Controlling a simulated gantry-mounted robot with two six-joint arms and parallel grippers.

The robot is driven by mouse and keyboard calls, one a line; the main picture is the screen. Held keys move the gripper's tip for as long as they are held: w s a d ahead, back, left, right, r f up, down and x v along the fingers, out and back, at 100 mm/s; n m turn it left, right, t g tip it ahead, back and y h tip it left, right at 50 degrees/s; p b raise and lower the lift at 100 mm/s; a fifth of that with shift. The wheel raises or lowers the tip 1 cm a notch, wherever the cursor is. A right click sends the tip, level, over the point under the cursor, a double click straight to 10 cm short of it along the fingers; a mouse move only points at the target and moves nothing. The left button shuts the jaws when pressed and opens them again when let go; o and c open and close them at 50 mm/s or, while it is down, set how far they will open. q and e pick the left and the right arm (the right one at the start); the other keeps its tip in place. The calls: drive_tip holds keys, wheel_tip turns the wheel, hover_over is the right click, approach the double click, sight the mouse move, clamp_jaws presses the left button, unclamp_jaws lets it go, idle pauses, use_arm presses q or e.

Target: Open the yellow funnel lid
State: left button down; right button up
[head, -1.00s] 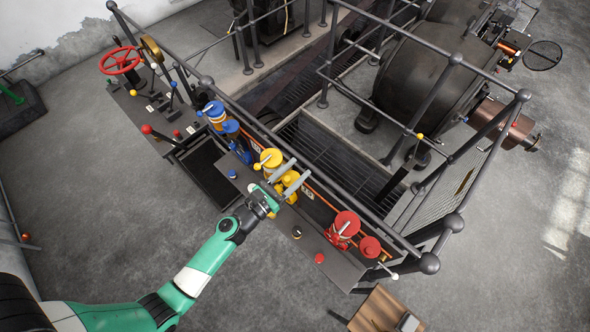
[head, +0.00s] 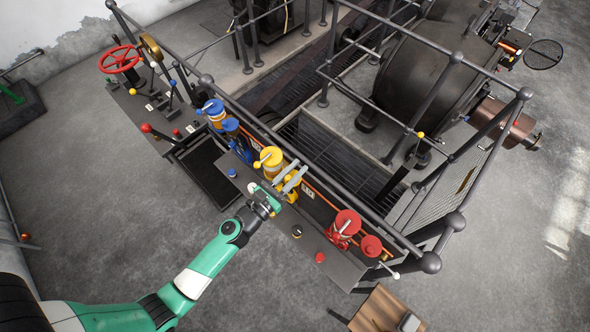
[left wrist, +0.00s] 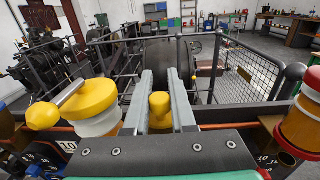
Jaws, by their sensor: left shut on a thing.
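The yellow funnel lid (left wrist: 160,108) shows in the left wrist view as a small yellow knob between my fingers. My left gripper (left wrist: 159,95) is shut on it, one grey finger on each side. In the head view, my left gripper (head: 287,178) covers most of the lid, and only bits of yellow show around the fingers. I cannot see whether the lid is raised from its funnel. Just to the left stands a larger yellow-topped canister (head: 271,158) with a handle, which also shows in the left wrist view (left wrist: 92,105). My right gripper is not in view.
Blue-topped devices (head: 215,112) stand up-left along the same panel, and red ones (head: 345,224) stand to the lower right. A dark railing (head: 330,186) runs close behind the panel. The grey floor (head: 110,215) in front is open.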

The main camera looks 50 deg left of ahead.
use_arm(q)
drive_tip(key=n+y+b, duration=0.1)
drive_tip(key=y, duration=0.1)
drive_tip(key=n+y+b, duration=0.1)
drive_tip(key=y+b, duration=0.1)
drive_tip(key=shift+w+d+f+n+g, duration=0.2)
drive_tip(key=shift+d+n+g, duration=0.1)
drive_tip(key=shift+d+g, duration=0.1)
drive_tip(key=n+g+y+b, duration=0.1)
drive_tip(key=y, duration=0.1)
drive_tip(key=n+g+y+b, duration=0.1)
drive_tip(key=n+y, duration=0.1)
drive_tip(key=shift+w+d, duration=0.1)
drive_tip(key=shift+d, duration=0.1)
drive_tip(key=n+g+y+b, duration=0.2)
drive_tip(key=y+b, duration=0.1)
drive_tip(key=shift+w+d+n+g, duration=0.1)
drive_tip(key=shift+n+g, duration=0.2)
drive_tip(key=shift+r+n+g+y+b, duration=0.15)
drive_tip(key=shift+n+g+y+b, duration=0.25)
drive_tip(key=shift+g+y+b, duration=0.15)
drive_tip(key=c, duration=0.7)
unclamp_jaws()
drive_tip(key=shift+c, duration=0.2)
